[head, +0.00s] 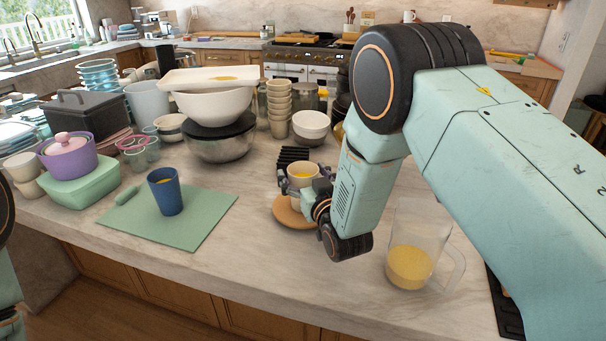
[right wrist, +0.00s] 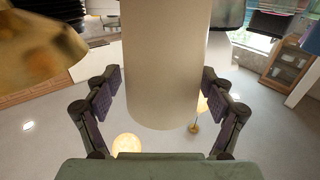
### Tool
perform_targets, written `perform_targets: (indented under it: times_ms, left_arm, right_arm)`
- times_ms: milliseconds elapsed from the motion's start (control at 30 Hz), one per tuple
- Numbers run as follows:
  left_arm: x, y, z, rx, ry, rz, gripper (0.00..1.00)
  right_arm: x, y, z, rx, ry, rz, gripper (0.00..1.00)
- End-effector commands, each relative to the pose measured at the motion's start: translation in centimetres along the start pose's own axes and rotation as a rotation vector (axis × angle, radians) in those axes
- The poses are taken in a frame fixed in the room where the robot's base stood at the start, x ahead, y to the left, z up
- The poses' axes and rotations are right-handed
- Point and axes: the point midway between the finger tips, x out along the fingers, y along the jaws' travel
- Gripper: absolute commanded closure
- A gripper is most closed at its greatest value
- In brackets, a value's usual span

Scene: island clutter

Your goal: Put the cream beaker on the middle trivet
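The cream beaker (head: 303,183), with yellow contents at its top, stands upright between the fingers of my right gripper (head: 300,187). In the right wrist view the beaker (right wrist: 165,65) fills the gap between the two finger pads, which appear to press on its sides. A round wooden trivet (head: 287,214) lies on the counter under the beaker. The gripper hides part of it, and I cannot tell whether the beaker's base touches it. No other trivet shows clearly; my right arm covers the counter to the right. My left gripper is out of view.
A clear jug (head: 410,262) with yellow contents stands right of my right gripper, near my arm. A blue cup (head: 166,194) stands on a green mat (head: 209,226). Stacked bowls (head: 220,146) and cream cups (head: 279,110) stand behind. The front middle counter is clear.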

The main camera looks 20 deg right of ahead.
Motion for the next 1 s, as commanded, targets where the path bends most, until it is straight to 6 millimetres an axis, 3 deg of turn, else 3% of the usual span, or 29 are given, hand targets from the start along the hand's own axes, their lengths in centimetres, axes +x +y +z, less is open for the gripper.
perform_targets:
  times_ms: [467, 1000]
  left_arm:
    - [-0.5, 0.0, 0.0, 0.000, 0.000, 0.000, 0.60]
    - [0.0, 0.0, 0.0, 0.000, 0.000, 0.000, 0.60]
  right_arm:
    - [0.0, 0.0, -0.7, 0.000, 0.000, 0.000, 0.11]
    - [-9.3, 0.0, -0.4, 0.000, -0.003, 0.000, 0.11]
